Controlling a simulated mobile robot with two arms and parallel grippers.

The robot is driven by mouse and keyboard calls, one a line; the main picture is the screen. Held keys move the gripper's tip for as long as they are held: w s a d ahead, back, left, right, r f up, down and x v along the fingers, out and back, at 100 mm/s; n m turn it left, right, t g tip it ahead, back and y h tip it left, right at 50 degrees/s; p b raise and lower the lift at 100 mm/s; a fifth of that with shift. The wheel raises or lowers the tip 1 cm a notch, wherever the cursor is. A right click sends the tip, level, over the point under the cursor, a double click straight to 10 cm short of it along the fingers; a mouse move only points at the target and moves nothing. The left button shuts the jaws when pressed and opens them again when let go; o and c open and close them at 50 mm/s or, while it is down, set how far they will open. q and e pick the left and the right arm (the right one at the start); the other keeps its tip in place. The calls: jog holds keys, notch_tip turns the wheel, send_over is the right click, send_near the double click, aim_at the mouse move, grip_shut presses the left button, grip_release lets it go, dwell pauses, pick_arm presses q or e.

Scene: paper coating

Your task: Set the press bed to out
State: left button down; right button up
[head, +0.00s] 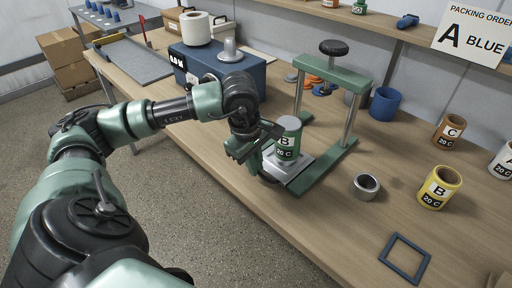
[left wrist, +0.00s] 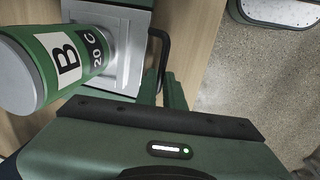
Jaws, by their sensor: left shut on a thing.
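The press has a green frame (head: 333,71) with a black knob (head: 333,47) on top. Its grey bed plate (head: 296,169) sits at the front of the frame, toward my arm. A green can marked B, 20 C (head: 288,140) stands on the bed; it also shows in the left wrist view (left wrist: 60,62). A black bar handle (left wrist: 163,45) runs from the bed's edge toward my fingers. My left gripper (head: 258,147) is at the bed's front edge, shut on the handle; the grip itself is partly hidden. My right gripper is not in view.
A blue box (head: 228,80) stands left. The table's front edge runs close to the bed.

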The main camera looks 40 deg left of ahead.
pick_arm(q)
jog(key=c, duration=1.5)
grip_release()
jog(key=r, duration=0.2)
jog(key=s+r, duration=0.1)
jog(key=r, duration=0.4)
jog(key=shift+s+r, duration=0.2)
jog(key=shift+r, duration=0.2)
